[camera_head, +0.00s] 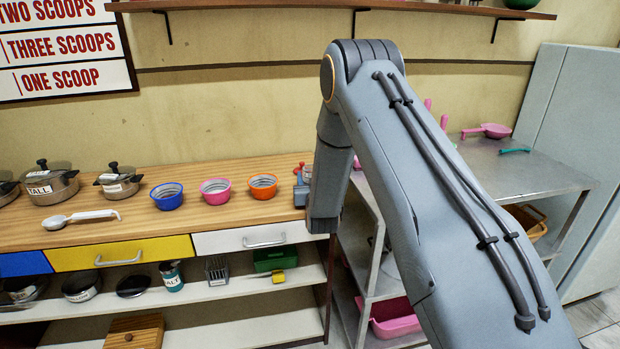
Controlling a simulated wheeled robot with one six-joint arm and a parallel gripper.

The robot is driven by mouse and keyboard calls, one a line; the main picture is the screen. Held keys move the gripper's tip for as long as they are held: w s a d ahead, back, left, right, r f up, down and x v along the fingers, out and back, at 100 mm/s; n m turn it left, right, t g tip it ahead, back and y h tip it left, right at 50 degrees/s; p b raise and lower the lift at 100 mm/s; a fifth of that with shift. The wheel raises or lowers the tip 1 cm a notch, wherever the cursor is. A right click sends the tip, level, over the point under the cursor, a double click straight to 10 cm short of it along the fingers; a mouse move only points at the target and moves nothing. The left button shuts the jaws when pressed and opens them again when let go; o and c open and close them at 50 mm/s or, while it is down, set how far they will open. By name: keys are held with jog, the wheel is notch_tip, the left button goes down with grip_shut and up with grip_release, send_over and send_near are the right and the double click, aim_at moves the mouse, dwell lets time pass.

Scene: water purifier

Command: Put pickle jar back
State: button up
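No pickle jar can be made out in this view. My arm crosses the right half of the view, rising from the lower right and bending down at the wooden counter's right end. My gripper's fingers cannot be seen. A small blue-grey object (301,190) shows just left of my arm's lower link, partly hidden, and I cannot tell what it is. A teal labelled jar (172,277) stands on the shelf under the counter.
The wooden counter (120,230) holds lidded pots (50,186), a ladle (80,218), and blue (167,196), pink (215,191) and orange (263,187) bowls. Drawers (120,252) are shut. A metal table (515,178) with a pink pan (489,130) stands right, beside a pale cabinet (585,150).

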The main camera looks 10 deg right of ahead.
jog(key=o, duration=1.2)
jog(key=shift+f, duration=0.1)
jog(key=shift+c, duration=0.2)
